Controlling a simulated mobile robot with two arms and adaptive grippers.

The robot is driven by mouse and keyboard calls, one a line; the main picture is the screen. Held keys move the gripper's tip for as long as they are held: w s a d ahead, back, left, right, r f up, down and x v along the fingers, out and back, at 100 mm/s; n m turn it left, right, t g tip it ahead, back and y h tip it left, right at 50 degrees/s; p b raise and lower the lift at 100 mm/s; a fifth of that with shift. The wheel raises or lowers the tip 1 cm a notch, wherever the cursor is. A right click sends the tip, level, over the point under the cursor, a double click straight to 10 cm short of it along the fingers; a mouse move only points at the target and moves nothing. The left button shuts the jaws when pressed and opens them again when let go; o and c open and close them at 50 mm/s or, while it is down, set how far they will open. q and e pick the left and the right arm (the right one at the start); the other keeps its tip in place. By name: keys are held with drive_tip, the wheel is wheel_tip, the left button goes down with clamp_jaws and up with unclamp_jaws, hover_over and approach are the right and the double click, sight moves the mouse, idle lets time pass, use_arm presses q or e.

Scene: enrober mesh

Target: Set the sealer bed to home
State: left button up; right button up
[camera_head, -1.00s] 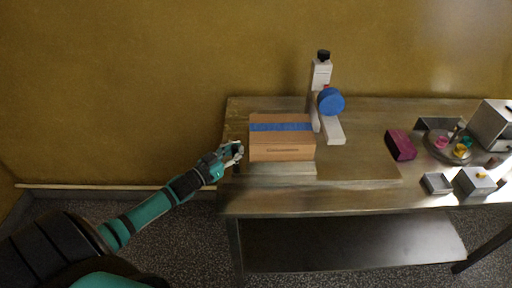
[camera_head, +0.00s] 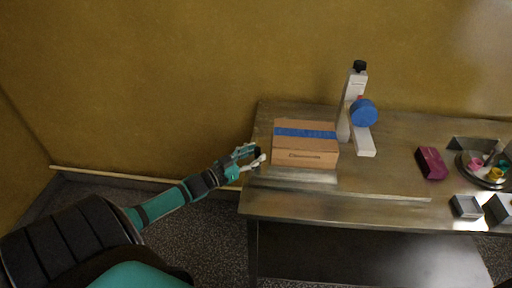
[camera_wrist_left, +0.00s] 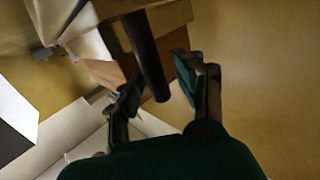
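The sealer is a pale upright column (camera_head: 351,106) with a blue tape roll (camera_head: 364,112) at its front and a black knob (camera_head: 359,66) on top. A cardboard box (camera_head: 305,157) with a blue tape strip sits left of it, on what looks like the sealer bed (camera_head: 300,175), a flat metallic plate. My left gripper (camera_head: 259,155) is open just left of the box at the table's left end. In the left wrist view a dark round bar (camera_wrist_left: 147,60) reaches between its spread fingers; contact is not visible. My right gripper is out of view.
The metal table (camera_head: 285,206) carries a magenta block (camera_head: 432,163), a small grey tray (camera_head: 466,206) and a round tray (camera_head: 470,173) with coloured pieces on the right. A lower shelf is under it. The floor left of the table is clear.

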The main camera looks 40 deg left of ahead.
use_arm(q)
drive_tip(key=shift+o, duration=0.2)
drive_tip(key=shift+w+r, duration=0.1)
drive_tip(key=shift+w+d, duration=0.15)
drive_tip(key=shift+w, duration=0.15)
drive_tip(key=s+a, duration=0.2)
drive_tip(key=s, duration=1)
drive_tip(key=shift+a, duration=0.2)
drive_tip(key=shift+w, duration=0.1)
drive_tip(key=s+f+n+g+y+b, duration=0.1)
drive_tip(key=s+f+g+y, duration=0.2)
drive_tip(key=f, duration=0.8)
drive_tip(key=s+d+f+n+g, duration=0.1)
drive_tip(key=s+f+g, duration=0.1)
drive_tip(key=s+f, duration=0.65)
drive_tip(key=s+f+n+g+y+b, duration=0.1)
drive_tip(key=s+f+g+y, duration=0.15)
drive_tip(key=f, duration=1.15)
drive_tip(key=s+d+f+m+g+h+b, duration=0.1)
drive_tip(key=s+d+f+g, duration=0.8)
drive_tip(key=s+d+f, duration=0.9)
drive_tip(key=shift+s+d+m+h, duration=0.55)
drive_tip(key=shift+s+d+m, duration=0.3)
drive_tip(key=shift+d+m, duration=0.35)
